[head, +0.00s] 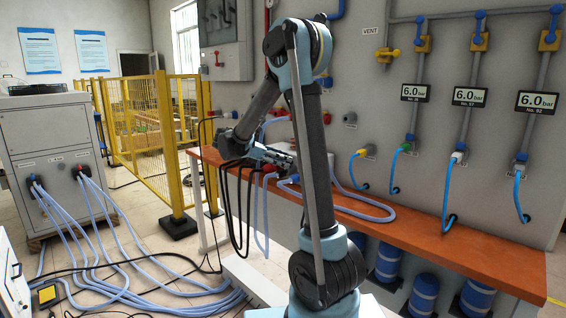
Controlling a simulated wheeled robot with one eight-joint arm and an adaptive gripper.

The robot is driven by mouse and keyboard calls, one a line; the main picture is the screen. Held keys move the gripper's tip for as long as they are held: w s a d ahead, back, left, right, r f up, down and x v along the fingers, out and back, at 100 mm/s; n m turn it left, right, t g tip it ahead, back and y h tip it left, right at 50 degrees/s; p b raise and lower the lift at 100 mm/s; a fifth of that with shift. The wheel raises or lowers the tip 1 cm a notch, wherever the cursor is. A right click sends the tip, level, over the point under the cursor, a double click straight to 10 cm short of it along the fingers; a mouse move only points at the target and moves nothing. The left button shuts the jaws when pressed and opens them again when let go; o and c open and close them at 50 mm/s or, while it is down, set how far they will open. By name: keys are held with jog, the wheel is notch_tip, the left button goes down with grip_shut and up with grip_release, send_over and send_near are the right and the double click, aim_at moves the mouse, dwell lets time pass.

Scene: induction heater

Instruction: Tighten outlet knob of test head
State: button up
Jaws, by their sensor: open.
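My gripper (284,160) is low over the orange bench, pointing right, and is small in the head view. It looks open, with its tips partly behind my own upper arm. Just below it, a small red fitting (271,169) and blue-grey hoses sit at the bench edge. I cannot tell whether the gripper touches them. The test head and its outlet knob cannot be clearly made out among my arm, the hoses and the black cables.
The orange bench (430,222) runs along the grey wall panel (400,135) with gauges and valves. A pale hose (375,212) loops on the bench. Black cables (237,200) hang from its left end. Yellow fencing (165,135) stands behind. Hoses (110,275) cover the floor at left.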

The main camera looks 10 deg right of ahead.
jog(key=v, duration=0.7)
jog(key=shift+a, duration=0.2)
jog(key=shift+w, duration=0.1)
